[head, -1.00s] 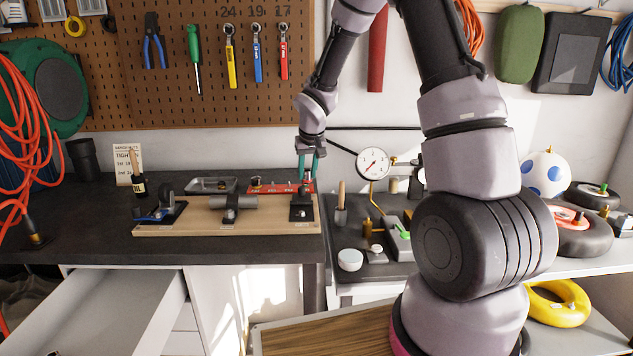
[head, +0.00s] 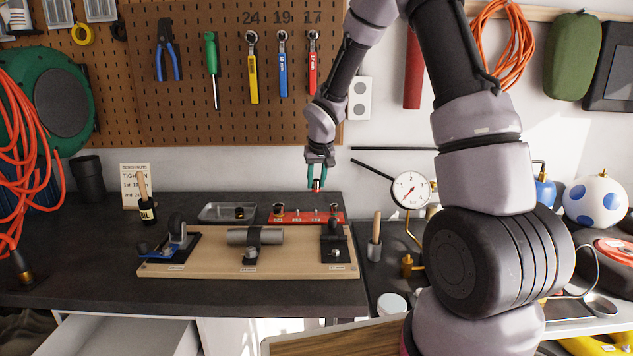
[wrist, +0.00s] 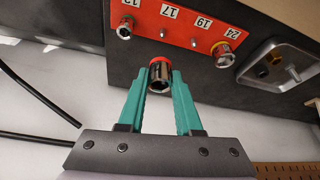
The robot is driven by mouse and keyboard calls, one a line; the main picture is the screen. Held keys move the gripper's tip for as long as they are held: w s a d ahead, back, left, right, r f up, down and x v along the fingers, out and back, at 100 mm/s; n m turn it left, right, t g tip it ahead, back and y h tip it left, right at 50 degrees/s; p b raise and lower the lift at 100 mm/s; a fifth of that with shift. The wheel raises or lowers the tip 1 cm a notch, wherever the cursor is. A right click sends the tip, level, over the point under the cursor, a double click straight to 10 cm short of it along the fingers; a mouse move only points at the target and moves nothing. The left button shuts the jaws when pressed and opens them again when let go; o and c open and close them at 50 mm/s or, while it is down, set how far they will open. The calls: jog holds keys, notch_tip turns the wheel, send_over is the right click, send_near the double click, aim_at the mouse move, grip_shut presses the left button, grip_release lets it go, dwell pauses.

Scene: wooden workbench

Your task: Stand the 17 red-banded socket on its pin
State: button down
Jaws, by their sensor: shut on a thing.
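My gripper (wrist: 160,84) is shut on the red-banded socket (wrist: 159,70), a short chrome socket with a red ring, held between the teal fingertips. In the head view my gripper (head: 317,180) holds it above the right part of the red rail (head: 295,217), clear of it. In the wrist view the rail (wrist: 146,15) is labelled 13, 17, 19 and 24. The 17 pin (wrist: 163,33) is bare and stands just beyond the held socket. The 19 pin (wrist: 193,42) is bare too. Sockets stand at 13 (wrist: 125,28) and 24 (wrist: 224,55).
A metal tray (head: 212,218) left of the rail holds a small socket. In front lies a wooden board (head: 200,265) with clamps and a grey cylinder (head: 240,236). A dial gauge (head: 410,190) stands to the right. Free air surrounds the gripper.

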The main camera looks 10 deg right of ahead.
aim_at(317, 190)
jog(key=shift+w+f, duration=0.15)
jog(key=shift+f, duration=2.3)
jog(key=shift+f, duration=0.85)
jog(key=shift+f, duration=0.15)
jog(key=shift+f, duration=0.5)
jog(key=shift+f, duration=0.25)
jog(key=c, duration=0.5)
grip_release()
